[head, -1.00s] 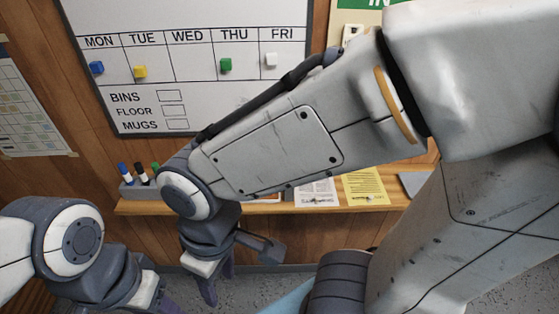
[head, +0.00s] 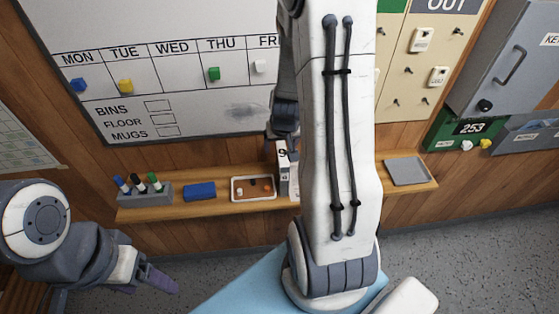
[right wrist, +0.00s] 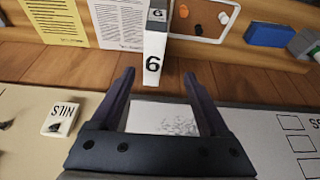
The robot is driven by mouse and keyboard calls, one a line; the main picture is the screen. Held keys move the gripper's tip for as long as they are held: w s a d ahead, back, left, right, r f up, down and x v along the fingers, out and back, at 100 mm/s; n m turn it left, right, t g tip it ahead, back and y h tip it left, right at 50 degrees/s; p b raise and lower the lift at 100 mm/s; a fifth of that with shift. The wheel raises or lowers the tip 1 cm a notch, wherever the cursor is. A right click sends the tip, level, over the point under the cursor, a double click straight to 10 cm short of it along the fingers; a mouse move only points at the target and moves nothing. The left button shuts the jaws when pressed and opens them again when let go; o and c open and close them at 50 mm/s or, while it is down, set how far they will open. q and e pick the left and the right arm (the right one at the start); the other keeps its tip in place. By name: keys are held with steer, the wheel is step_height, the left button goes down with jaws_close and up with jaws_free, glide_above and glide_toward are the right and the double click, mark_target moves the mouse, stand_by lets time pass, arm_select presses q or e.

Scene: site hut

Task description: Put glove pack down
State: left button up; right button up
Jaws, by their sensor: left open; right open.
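A white pack marked with a 9 (head: 282,158), which I take to be the glove pack, stands upright on the wooden shelf (head: 225,204). In the right wrist view the pack (right wrist: 155,58) appears upside down, its number looking like a 6. My right gripper (right wrist: 158,80) is open, its two fingers apart on either side of the pack's near end. No contact with the pack shows. In the head view my right arm hides part of the pack and shelf. My left gripper (head: 155,280) is open and empty at the lower left, below the shelf.
The shelf also holds a pen holder (head: 145,195), a blue block (head: 200,191), a small tray (head: 253,197) with bits in it, and a grey plate (head: 407,171). A whiteboard (head: 190,95) hangs above. Papers (right wrist: 120,25) lie beside the pack.

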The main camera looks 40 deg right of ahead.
mark_target(283, 153)
steer(key=f+b, duration=0.1)
steer(key=d+f, duration=0.1)
steer(key=f, duration=0.1)
steer(key=w+d+f+b, duration=0.1)
steer(key=f, duration=0.1)
steer(key=shift+w+d+b, duration=0.1)
steer(key=shift+d+b, duration=0.05)
steer(key=shift+b, duration=0.15)
steer(key=shift+p+x, duration=1)
steer(key=shift+x, duration=1.15)
steer(key=shift+w+f, duration=0.35)
steer(key=shift+f, duration=0.3)
jaws_close()
